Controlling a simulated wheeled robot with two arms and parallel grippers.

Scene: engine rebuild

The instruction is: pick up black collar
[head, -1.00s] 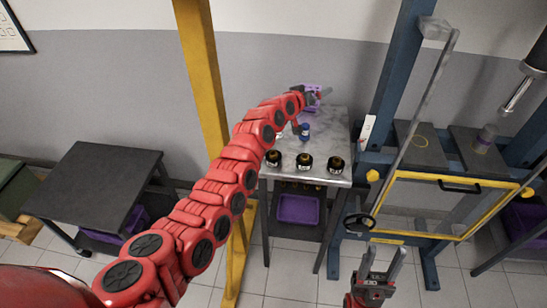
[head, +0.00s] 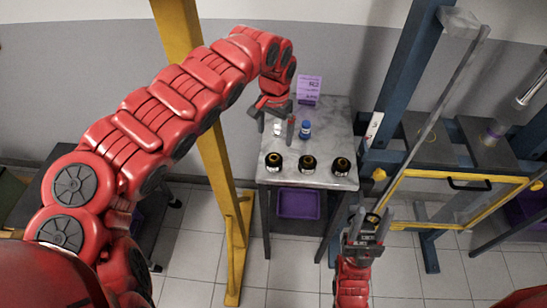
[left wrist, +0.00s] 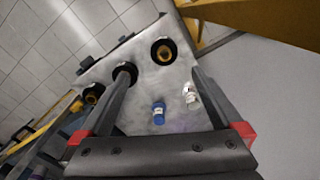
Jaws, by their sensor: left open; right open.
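Three black collars with orange-brown centres stand in a row along the front of the grey metal table: left (head: 274,162), middle (head: 307,164) and right (head: 340,166). In the left wrist view they appear as the near one (left wrist: 163,51), the middle one (left wrist: 124,72), partly covered by a finger, and the far one (left wrist: 93,92). My left gripper (head: 277,124) is open and empty, pointing down over the table's back left, behind the left collar. It also shows in the left wrist view (left wrist: 162,72). My right gripper (head: 373,222) is open, right of the table's front.
A white bottle (head: 277,129) and a blue bottle (head: 305,129) stand close to my left fingers. A purple sign (head: 308,88) is at the table's back. A purple bin (head: 298,203) sits below. A blue press frame (head: 401,75) with a yellow guard stands right.

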